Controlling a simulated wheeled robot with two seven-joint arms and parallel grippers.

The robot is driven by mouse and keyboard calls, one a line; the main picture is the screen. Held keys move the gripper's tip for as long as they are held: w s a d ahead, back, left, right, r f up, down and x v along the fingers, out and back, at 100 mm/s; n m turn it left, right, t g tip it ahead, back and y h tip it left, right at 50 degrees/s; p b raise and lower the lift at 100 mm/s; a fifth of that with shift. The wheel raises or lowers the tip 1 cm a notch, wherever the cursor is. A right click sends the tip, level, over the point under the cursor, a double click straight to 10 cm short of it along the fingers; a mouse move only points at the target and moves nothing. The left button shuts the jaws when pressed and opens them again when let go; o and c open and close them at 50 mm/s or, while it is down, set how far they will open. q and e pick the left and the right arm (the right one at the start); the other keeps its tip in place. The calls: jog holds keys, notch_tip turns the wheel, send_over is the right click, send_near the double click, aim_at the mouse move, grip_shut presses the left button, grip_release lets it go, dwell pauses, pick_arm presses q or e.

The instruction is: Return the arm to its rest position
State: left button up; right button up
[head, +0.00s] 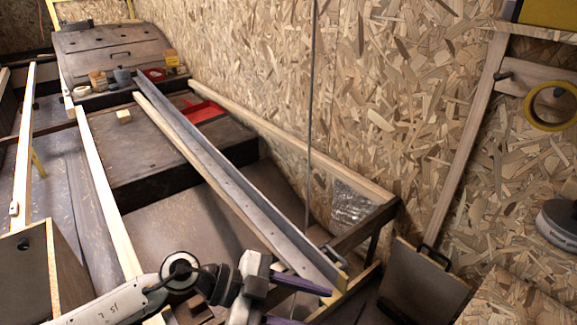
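My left arm comes in from the bottom left, white with black joints. My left gripper (312,306) is at the bottom centre, with purple-tipped fingers pointing right. The fingers are apart, with nothing seen held between them; the lower finger is partly cut off by the picture's bottom edge. The gripper shows in front of the near end of a long grey metal beam (236,185); I cannot tell whether they touch. My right arm and gripper are not in view.
A wooden box (28,270) stands at the left, near my arm. Wooden rails (105,190) run away from me. A red tray (203,112), small jars (98,80) and a wood block (123,116) lie farther off. A chipboard wall (400,90) closes the right; yellow tape (533,108) hangs there.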

pick_arm(q)
jog(key=w+r+n+t+h, duration=0.35)
jog(key=r+n+t, duration=0.45)
jog(key=r+t, duration=0.3)
jog(key=s+a+f+n+t+y, duration=0.2)
jog(key=a+f+n+y, duration=1)
jog(key=f, duration=0.3)
jog(key=s+a+f+m+g, duration=0.1)
jog(key=s+a+f+g, duration=0.35)
jog(key=s+f, duration=0.5)
jog(key=s+a+r+y+p, duration=0.1)
jog(key=s+r+p, duration=0.1)
jog(key=r+p, duration=0.5)
jog(key=s+a+r+y+p, duration=0.1)
jog(key=r+p, duration=0.6)
jog(key=p, duration=0.7)
jog(key=shift+s+a+p, duration=0.3)
jog(key=shift+s+a, duration=0.5)
jog(key=shift+s, duration=0.05)
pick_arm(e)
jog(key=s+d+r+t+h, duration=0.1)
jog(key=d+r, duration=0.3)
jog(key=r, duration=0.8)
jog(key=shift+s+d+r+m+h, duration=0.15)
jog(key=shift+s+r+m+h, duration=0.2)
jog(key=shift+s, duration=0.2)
